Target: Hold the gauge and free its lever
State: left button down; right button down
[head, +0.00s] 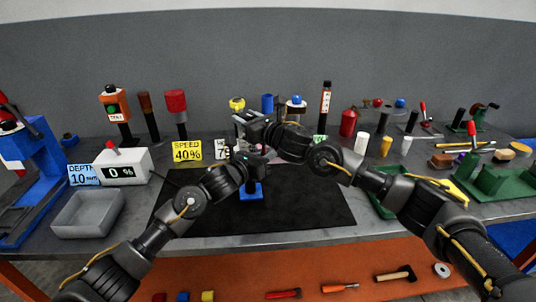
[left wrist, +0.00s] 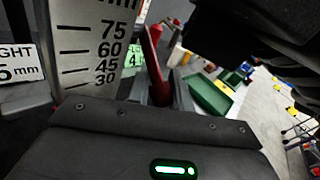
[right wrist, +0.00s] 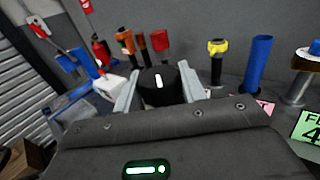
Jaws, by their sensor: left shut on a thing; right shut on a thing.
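A grey gauge plate (left wrist: 95,45) with a 30-to-75 scale stands close in the left wrist view. A red lever (left wrist: 154,60) is beside it, between the jaws of my left gripper (left wrist: 162,88), which is shut on it. In the head view my left gripper (head: 256,163) is low over the gauge's blue base (head: 251,192). My right gripper (head: 256,127) is above it, at the top of the gauge. In the right wrist view my right gripper (right wrist: 158,92) is shut on a black knob (right wrist: 158,84) with a white mark. The arms hide most of the gauge in the head view.
A black mat (head: 310,210) lies under the gauge, mostly clear. A grey tray (head: 88,213), a percent display box (head: 122,172) and a yellow speed card (head: 187,151) are at the left. Several posts and cylinders line the back; green fixtures (head: 492,183) are at the right.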

pick_arm(q)
jog(key=shift+s+d+r+n+g+y, duration=0.4)
jog(key=shift+s+r+n+g, duration=0.15)
jog(key=shift+s+n+g, duration=0.2)
pick_arm(e)
jog(key=shift+s+a+f, duration=0.1)
jog(key=shift+s+a, duration=0.1)
jog(key=shift+a, duration=0.15)
pick_arm(q)
jog(key=c, duration=1.6)
grip_release()
jog(key=shift+c, duration=0.2)
jog(key=o, duration=0.3)
jog(key=shift+w, duration=0.15)
pick_arm(e)
jog(key=shift+d, duration=0.15)
pick_arm(q)
jog(key=shift+o, duration=0.2)
jog(key=shift+a, duration=0.45)
pick_arm(e)
jog(key=shift+w, duration=0.1)
jog(key=shift+d, duration=0.1)
pick_arm(q)
jog(key=v, duration=1.1)
jog(key=shift+s+r, duration=0.15)
jog(key=shift+s, duration=0.2)
